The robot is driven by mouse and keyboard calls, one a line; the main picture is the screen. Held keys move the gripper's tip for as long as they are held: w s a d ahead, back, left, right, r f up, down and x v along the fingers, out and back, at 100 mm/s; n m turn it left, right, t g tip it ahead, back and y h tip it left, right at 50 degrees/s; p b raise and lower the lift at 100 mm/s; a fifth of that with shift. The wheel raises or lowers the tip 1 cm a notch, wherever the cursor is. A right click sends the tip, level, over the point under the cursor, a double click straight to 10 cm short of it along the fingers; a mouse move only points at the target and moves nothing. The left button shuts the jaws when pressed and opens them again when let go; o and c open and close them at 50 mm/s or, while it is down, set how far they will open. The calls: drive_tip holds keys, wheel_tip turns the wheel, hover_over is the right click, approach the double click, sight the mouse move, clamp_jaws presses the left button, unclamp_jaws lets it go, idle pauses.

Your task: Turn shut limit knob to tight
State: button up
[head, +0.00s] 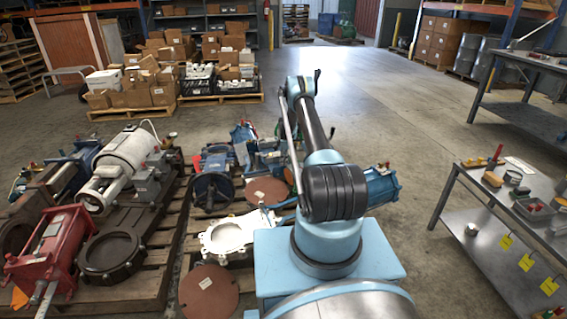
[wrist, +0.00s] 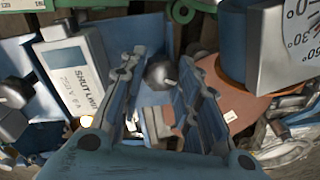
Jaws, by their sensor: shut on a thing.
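A dark rounded knob (wrist: 160,71) sits between the two blue fingers of my gripper (wrist: 159,76) in the wrist view. My gripper is shut on this knob, though the contact on each side is hard to make out. A pale box with a label reading "SHUT LIMIT" (wrist: 77,76) stands just left of the fingers, seen turned sideways. The label's smaller markings, and which way the knob points, are too small to read. In the head view my arm reaches forward over the pallets and hides my gripper and the knob.
Another dark knob (wrist: 14,92) is at the wrist view's left edge. A grey box with a degree dial (wrist: 298,35) and a reddish-brown disc (wrist: 222,88) are on the right. Valves and actuators crowd the pallets (head: 115,298). A metal bench (head: 481,225) stands right; floor behind is clear.

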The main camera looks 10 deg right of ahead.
drive_tip(key=m, duration=0.4)
drive_tip(key=shift+m, duration=0.3)
drive_tip(key=m, duration=0.3)
drive_tip(key=shift+m+t+y, duration=0.3)
drive_tip(key=m, duration=0.7)
drive_tip(key=shift+s, duration=0.1)
drive_tip(key=m, duration=0.4)
drive_tip(key=shift+t, duration=0.4)
drive_tip(key=m, duration=0.3)
drive_tip(key=shift+m, duration=0.3)
drive_tip(key=m, duration=0.3)
drive_tip(key=shift+s, duration=0.1)
drive_tip(key=shift+m+t, duration=0.3)
drive_tip(key=shift+m, duration=1.6)
